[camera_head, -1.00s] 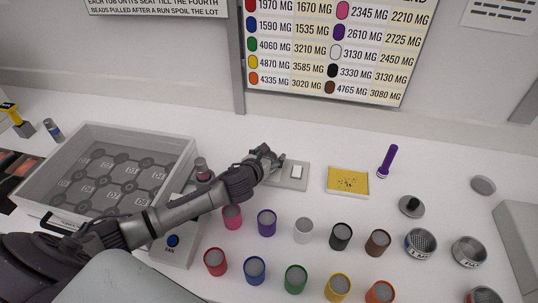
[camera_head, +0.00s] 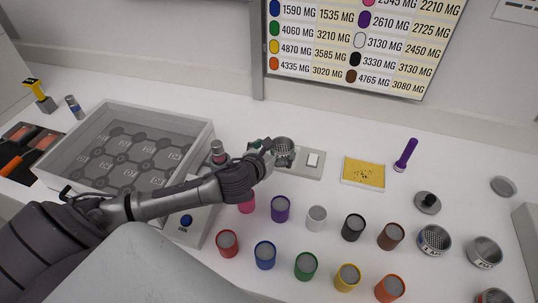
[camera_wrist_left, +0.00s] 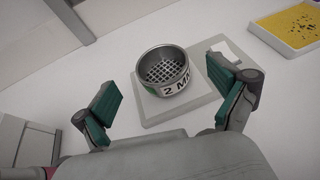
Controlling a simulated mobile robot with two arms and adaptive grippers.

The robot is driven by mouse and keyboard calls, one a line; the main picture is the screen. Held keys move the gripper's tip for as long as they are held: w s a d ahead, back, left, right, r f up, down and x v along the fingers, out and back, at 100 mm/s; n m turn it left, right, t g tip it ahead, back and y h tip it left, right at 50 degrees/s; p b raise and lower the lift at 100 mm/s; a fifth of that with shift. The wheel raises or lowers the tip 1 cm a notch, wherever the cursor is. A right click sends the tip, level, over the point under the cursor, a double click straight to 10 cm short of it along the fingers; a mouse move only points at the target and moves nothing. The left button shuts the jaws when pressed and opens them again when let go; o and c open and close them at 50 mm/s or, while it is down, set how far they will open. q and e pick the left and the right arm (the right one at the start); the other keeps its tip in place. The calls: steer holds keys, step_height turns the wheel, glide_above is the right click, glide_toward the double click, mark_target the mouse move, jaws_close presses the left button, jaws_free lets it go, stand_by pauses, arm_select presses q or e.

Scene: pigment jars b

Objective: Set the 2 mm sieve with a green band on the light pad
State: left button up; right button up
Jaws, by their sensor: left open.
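The 2 mm sieve (camera_head: 284,146) is a round metal cup with a mesh floor. In the left wrist view the sieve (camera_wrist_left: 163,70) shows a "2 M" label and a bit of green band on its near side. It stands upright on the light pad (camera_wrist_left: 205,99), beside the pad's white block. The pad (camera_head: 300,168) also shows in the head view. My left gripper (camera_head: 271,153) is open and empty just left of the sieve. In the wrist view its green-padded fingers (camera_wrist_left: 168,95) are spread wide, clear of the sieve. My right gripper is out of view.
A yellow tray (camera_head: 363,172) lies right of the pad, with a purple torch (camera_head: 406,155) beyond. Coloured jars stand in rows in front, such as the purple one (camera_head: 280,209). Other sieves (camera_head: 434,240) stand at the right. A large grey tray (camera_head: 70,185) is at the left.

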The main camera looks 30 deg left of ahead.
arm_select(q)
steer(key=v, duration=0.4)
steer(key=shift+s, duration=0.1)
stand_by(0.3)
